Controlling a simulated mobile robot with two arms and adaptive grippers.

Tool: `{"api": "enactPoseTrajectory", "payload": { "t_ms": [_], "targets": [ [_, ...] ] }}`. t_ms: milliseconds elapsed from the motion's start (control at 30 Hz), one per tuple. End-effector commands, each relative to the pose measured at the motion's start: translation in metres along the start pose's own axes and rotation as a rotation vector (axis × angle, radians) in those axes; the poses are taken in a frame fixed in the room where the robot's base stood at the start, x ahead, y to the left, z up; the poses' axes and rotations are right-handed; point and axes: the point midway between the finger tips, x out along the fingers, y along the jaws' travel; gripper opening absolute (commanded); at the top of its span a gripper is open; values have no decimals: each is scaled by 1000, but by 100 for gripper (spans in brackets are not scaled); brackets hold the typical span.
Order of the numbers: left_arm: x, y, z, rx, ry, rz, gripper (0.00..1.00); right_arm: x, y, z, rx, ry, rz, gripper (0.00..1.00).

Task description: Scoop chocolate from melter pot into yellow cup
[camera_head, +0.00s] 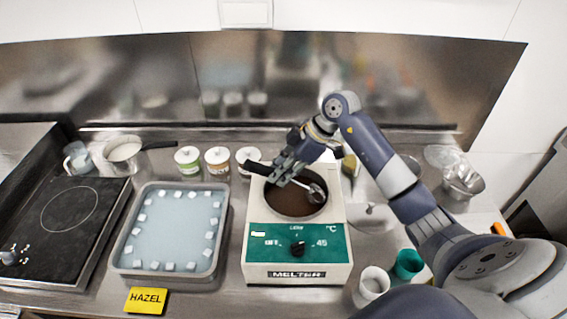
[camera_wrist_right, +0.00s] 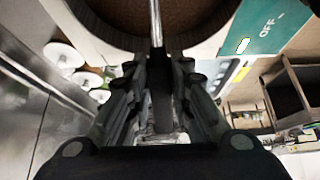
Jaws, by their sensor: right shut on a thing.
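The melter (camera_head: 297,255) is a white box with a green front panel and a round pot of brown chocolate (camera_head: 290,205) on top. My right gripper (camera_head: 284,175) is above the pot, shut on the black handle (camera_head: 258,168) of a metal ladle. The ladle's bowl (camera_head: 317,193) is over the right part of the pot; whether it touches the chocolate or holds any is unclear. In the right wrist view, the handle (camera_wrist_right: 160,95) lies between the fingers and its metal rod (camera_wrist_right: 155,20) crosses the pot. No cup clearly looks yellow; a yellowish object (camera_head: 349,166) shows behind the melter. My left gripper is out of view.
A white cup (camera_head: 373,282) and a green cup (camera_head: 408,263) stand right of the melter. A tray with pale cubes (camera_head: 124,255), a yellow HAZEL card (camera_head: 146,301) and a black hob (camera_head: 68,210) are left. Several small tubs (camera_head: 188,160) stand behind; metal bowls (camera_head: 463,184) are at right.

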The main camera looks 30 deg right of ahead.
Motion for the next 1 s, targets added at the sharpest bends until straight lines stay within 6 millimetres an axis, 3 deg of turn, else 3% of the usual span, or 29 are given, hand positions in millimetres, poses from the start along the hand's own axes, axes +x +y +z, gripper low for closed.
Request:
{"api": "enactPoseTrajectory", "payload": {
  "t_ms": [200,567,1000],
  "targets": [
    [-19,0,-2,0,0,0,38,4,1,-4,1,-83,3,0],
    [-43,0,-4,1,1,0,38,-14,1,-22,0,-75,2,0],
    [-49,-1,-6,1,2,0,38,-34,1,-43,-1,-73,2,0]
  ]
}}
